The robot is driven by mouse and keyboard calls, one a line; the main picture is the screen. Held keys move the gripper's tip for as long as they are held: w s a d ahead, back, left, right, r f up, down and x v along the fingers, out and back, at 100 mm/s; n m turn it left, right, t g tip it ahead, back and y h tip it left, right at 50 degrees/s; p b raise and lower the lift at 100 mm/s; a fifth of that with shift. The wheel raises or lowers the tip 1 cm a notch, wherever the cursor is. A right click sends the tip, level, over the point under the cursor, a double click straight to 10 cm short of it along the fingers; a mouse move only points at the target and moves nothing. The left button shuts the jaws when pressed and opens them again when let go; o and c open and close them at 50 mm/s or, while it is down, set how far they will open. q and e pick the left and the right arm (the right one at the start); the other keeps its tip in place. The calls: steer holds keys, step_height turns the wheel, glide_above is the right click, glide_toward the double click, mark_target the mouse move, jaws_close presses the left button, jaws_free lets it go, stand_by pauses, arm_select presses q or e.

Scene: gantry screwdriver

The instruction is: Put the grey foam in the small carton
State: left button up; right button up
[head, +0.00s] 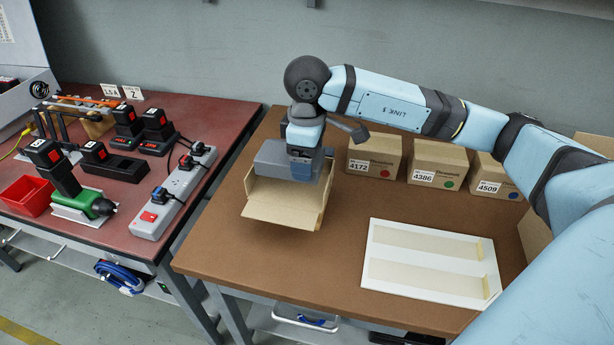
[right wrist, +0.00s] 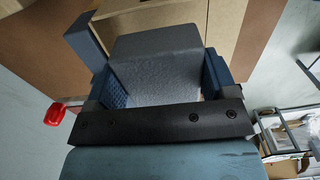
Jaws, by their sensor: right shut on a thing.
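The grey foam (head: 273,157) is a grey block held by my right gripper (head: 303,165). It sits over the back part of the small open carton (head: 280,214), whose front flap is folded out. In the head view I cannot tell whether the foam's underside is inside the carton or just above it. In the right wrist view the foam (right wrist: 155,62) lies between the blue fingers of my right gripper (right wrist: 160,75), with cardboard (right wrist: 175,18) beyond it. The gripper hides part of the carton's back. My left gripper is not in view.
Closed boxes labelled 4172 (head: 374,160), 4386 (head: 437,165) and 4509 (head: 494,176) stand right of the carton. A white board with tape strips (head: 430,258) lies at the front right. A red-brown bench (head: 215,112) with tools and a power strip (head: 172,195) stands left.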

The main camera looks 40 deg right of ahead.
mark_target(307, 188)
step_height(307, 188, down, 4)
steer(key=shift+b, duration=0.4)
steer(key=shift+f, duration=0.35)
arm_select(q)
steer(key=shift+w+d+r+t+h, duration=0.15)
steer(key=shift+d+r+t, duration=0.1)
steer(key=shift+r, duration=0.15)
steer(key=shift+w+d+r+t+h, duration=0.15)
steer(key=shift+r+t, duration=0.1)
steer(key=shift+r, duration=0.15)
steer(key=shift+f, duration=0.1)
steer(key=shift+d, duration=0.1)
arm_select(e)
steer(key=shift+f, duration=0.15)
steer(key=o, duration=0.6)
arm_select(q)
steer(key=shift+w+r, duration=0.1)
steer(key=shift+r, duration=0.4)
